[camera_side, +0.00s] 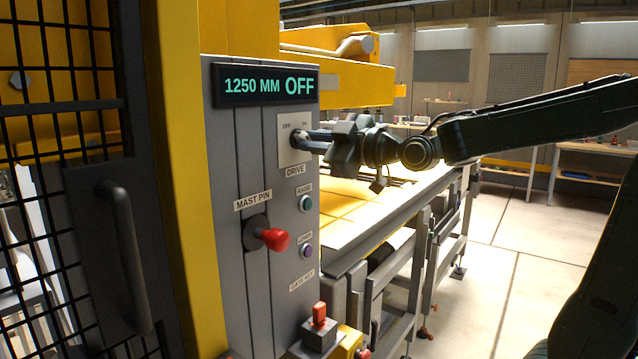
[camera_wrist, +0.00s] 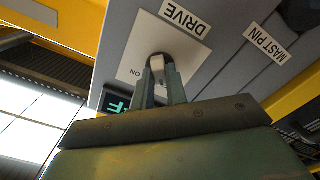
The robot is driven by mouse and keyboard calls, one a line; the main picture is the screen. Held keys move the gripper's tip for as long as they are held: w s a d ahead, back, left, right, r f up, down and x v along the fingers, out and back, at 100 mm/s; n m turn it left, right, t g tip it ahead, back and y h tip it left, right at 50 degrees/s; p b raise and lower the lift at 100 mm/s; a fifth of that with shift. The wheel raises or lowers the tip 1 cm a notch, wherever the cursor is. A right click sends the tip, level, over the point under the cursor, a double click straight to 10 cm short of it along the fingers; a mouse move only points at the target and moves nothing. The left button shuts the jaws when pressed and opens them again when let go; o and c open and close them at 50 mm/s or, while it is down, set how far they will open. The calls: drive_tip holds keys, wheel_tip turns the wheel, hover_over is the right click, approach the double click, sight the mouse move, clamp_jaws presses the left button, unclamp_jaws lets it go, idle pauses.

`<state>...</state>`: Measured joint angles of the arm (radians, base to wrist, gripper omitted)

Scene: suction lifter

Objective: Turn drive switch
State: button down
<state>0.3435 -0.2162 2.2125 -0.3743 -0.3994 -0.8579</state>
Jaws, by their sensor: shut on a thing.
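The drive switch (camera_wrist: 161,64) is a small knob on a pale plate (camera_side: 290,152) above the DRIVE label on the grey control panel (camera_side: 240,165). In the wrist view my gripper (camera_wrist: 161,75) has a finger on each side of the knob and is shut on it. In the side view my gripper (camera_side: 308,139) reaches the plate from the right and its fingers hide most of the knob. The display (camera_side: 265,85) above reads 1250 MM OFF. The knob's exact angle is hard to tell.
A red mast pin handle (camera_side: 272,239) sticks out lower on the panel. Below the switch are a green button (camera_side: 306,203) and a purple button (camera_side: 306,251). A mesh gate (camera_side: 75,130) stands at left, and a long table (camera_side: 350,215) runs behind the panel.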

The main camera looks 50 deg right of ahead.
drive_tip(key=shift+n, duration=0.6)
drive_tip(key=c, duration=1.4)
unclamp_jaws()
drive_tip(key=shift+s, duration=0.15)
drive_tip(key=s, duration=1.3)
drive_tip(key=shift+s, duration=0.15)
drive_tip(key=shift+s, duration=0.1)
